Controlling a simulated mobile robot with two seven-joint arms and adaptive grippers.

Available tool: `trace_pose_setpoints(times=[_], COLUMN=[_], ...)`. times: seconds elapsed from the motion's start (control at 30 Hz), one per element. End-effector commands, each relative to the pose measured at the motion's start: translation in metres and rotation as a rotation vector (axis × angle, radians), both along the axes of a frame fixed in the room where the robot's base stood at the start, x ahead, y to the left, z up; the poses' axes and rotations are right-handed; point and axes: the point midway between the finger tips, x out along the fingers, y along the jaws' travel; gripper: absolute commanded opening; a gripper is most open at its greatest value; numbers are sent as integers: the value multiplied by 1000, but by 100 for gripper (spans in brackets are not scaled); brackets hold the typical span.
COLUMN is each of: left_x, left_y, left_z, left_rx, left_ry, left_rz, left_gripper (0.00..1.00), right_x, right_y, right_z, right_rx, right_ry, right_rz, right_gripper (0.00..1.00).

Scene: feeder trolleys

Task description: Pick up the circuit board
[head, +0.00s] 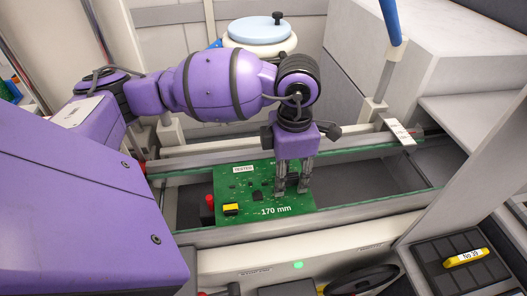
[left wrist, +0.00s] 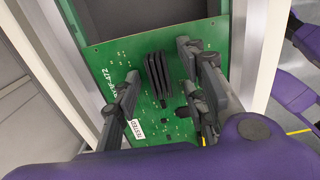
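The circuit board (head: 240,190) is a green rectangle lying between the two rails of the conveyor, with a white TESTED label, a yellow and black part and "170 mm" printed on it. In the left wrist view the board (left wrist: 115,60) also shows a black finned part (left wrist: 157,78). My left gripper (head: 291,190) points straight down over the right part of the board. In the left wrist view its fingers (left wrist: 165,85) are apart, one on each side of the finned part, with gaps between. Fingertip contact with the board cannot be told. My right gripper is not in view.
Grey conveyor rails (head: 365,205) run along both sides of the board. A red knob (head: 210,201) stands at the board's left edge. A white container with a blue lid (head: 259,30) stands behind.

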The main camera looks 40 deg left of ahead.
Motion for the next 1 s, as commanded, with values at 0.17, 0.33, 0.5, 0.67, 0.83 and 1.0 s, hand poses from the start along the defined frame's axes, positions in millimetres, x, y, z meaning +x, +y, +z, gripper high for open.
trace_pose_setpoints(times=[0.17,0.33,0.5,0.67,0.83,1.0], left_x=[0,0,0,0,0,1], left_y=[0,0,0,0,0,0], left_z=[0,0,0,1,1,7], left_rx=[0,0,0,0,0,0], left_ry=[0,0,0,-1,-1,-4], left_rz=[0,0,-1,-1,-1,-1], left_gripper=[38,15,0,0,0,0], right_x=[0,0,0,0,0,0], right_y=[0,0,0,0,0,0], right_z=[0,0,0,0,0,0], right_rx=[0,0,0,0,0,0], right_ry=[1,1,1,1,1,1], right_rz=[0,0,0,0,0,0], right_gripper=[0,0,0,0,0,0])
